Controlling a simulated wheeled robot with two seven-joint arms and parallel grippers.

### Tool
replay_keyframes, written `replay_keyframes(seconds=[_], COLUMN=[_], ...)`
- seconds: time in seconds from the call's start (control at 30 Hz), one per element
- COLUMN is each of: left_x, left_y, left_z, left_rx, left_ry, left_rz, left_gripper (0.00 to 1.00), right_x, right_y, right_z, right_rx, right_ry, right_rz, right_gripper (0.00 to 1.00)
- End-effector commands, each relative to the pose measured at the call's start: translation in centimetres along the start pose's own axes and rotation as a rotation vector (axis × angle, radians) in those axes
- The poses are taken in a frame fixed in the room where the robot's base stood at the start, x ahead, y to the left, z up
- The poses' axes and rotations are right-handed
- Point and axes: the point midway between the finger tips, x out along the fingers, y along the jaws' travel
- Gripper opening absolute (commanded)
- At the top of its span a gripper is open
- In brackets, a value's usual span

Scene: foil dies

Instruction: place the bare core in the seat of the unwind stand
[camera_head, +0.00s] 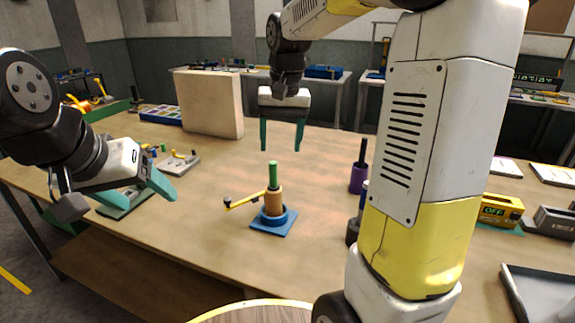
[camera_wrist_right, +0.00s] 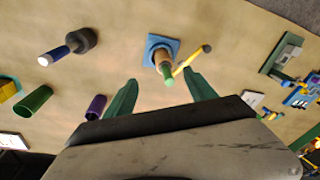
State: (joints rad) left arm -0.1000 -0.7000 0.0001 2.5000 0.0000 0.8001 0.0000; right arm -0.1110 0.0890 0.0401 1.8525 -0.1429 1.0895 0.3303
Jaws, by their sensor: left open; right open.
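The unwind stand (camera_head: 282,228) is a blue square base with a round blue seat, in the middle of the table; a yellow arm with a dark end reaches out to its left. A tan core (camera_head: 273,202) stands upright in the seat, with a green post or tip (camera_head: 272,174) above it. In the right wrist view the blue base (camera_wrist_right: 153,42), tan core (camera_wrist_right: 162,60) and green tip (camera_wrist_right: 169,81) show between the fingers. My right gripper (camera_head: 283,148) is open and empty, pointing down, above and apart from the core. My left gripper (camera_head: 157,187) is open and empty at the left.
A cream panel (camera_head: 211,104) stands at the back left. A yellow device (camera_head: 500,210) and a grey tray (camera_head: 540,295) lie right.

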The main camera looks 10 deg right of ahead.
Motion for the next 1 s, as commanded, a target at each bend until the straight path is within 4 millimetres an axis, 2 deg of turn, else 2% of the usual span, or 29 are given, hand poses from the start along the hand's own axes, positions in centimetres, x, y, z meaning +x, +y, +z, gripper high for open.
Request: replay_keyframes(seconds=[0.03,0.2,0.4,0.5,0.7,1.0], left_x=[0.0,0.0,0.0,0.0,0.0,0.0], left_y=[0.0,0.0,0.0,0.0,0.0,0.0], left_z=[0.0,0.0,0.0,0.0,0.0,0.0], left_rx=[0.000,0.000,0.000,0.000,0.000,0.000], left_ry=[0.000,0.000,0.000,0.000,0.000,0.000], left_rz=[0.000,0.000,0.000,0.000,0.000,0.000], left_gripper=[0.70,0.70,0.70,0.70,0.70,0.70], right_x=[-1.6,-4.3,-4.8,-4.6,-4.1,-4.1], right_y=[0.6,2.0,3.2,3.4,3.6,3.6], right_z=[2.0,8.3,14.8,16.8,18.4,18.4], right_rx=[-0.016,-0.082,-0.146,-0.166,-0.185,-0.186], right_ry=[0.042,0.173,0.317,0.366,0.406,0.406], right_rz=[-0.020,-0.082,-0.134,-0.149,-0.159,-0.160], right_gripper=[0.65,0.65,0.65,0.65,0.65,0.65])
